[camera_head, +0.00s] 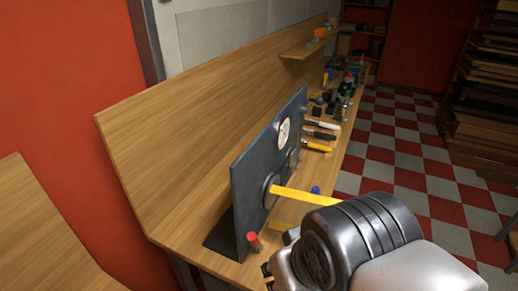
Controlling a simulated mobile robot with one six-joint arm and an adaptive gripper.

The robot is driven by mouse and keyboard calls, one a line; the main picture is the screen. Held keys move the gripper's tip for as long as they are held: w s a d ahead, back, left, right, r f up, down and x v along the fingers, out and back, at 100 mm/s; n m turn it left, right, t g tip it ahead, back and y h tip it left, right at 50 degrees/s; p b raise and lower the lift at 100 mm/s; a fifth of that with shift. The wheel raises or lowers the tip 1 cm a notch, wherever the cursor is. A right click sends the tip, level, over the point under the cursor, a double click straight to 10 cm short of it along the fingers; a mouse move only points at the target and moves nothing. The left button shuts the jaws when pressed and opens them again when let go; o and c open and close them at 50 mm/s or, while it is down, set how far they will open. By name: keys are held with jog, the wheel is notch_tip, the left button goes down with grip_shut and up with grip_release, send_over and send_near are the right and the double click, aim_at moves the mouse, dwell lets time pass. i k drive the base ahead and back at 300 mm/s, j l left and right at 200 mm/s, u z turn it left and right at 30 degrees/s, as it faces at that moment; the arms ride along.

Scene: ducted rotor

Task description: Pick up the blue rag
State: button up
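No cloth shape is plain to me in this view. A small blue thing (315,190) shows at the bench's front edge, just above my arm and partly hidden. I cannot tell whether it is the blue rag. My arm's grey and black links fill the lower right. Small dark parts at their left end, near the bench edge, may be my gripper (268,276). Its fingers are not clear, and I see nothing held in it.
A dark upright panel (248,168) stands on the wooden bench (196,222), with a yellow bar (305,196) in front. A red-topped cylinder (254,242) is by its base. Several hand tools (320,135) lie beyond. A shelf (308,46) juts above.

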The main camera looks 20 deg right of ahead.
aim_at(315, 190)
jog(key=z, duration=0.85)
